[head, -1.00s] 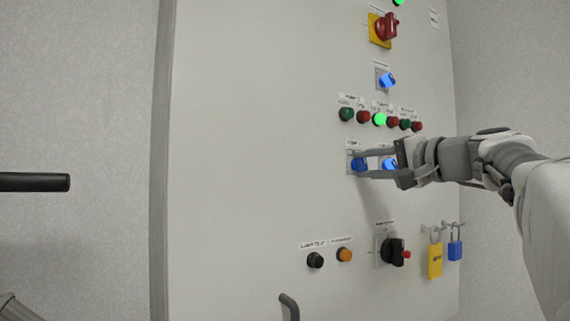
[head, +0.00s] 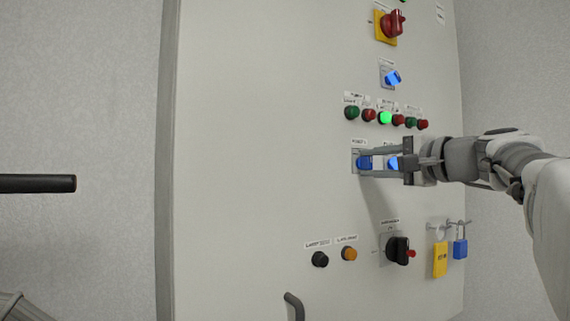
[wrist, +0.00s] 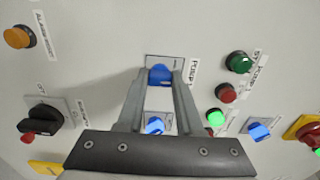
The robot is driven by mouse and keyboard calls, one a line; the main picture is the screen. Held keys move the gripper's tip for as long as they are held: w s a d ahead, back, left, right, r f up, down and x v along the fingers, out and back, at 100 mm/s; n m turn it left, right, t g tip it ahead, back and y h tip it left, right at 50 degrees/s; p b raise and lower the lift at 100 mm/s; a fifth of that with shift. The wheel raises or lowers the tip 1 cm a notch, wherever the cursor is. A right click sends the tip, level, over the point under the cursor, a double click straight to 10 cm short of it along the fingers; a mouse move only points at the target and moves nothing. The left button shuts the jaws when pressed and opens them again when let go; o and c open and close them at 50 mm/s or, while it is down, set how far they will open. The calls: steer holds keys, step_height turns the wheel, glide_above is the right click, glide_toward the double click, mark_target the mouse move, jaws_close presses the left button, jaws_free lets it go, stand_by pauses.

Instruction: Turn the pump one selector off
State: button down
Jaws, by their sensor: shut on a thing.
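The pump one selector (head: 364,163) is a blue knob on a small square plate, under a label on the cabinet door. In the wrist view the blue knob (wrist: 160,74) sits between my two fingertips, beside a label reading "PUMP". My gripper (head: 361,164) reaches in from the right and is shut on this knob, one finger above and one below in the head view. The fingers partly cover the knob, so I cannot tell its exact position. A second lit blue selector (head: 392,163) stands just right of it, partly behind my fingers.
Above are a row of red and green lamps (head: 385,118), one green lit, a blue selector (head: 392,78) and a red-yellow main switch (head: 391,25). Below are black (head: 320,260) and orange (head: 349,254) buttons, a black rotary switch (head: 397,250) and hanging padlocks (head: 440,260). The door's left half is clear.

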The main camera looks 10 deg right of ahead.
steer(key=c, duration=0.6)
jaws_free()
steer(key=shift+o, duration=0.2)
steer(key=b+v, duration=0.3)
steer(key=v, duration=1.4)
steer(key=shift+s, duration=0.25)
steer(key=shift+w+d, duration=0.1)
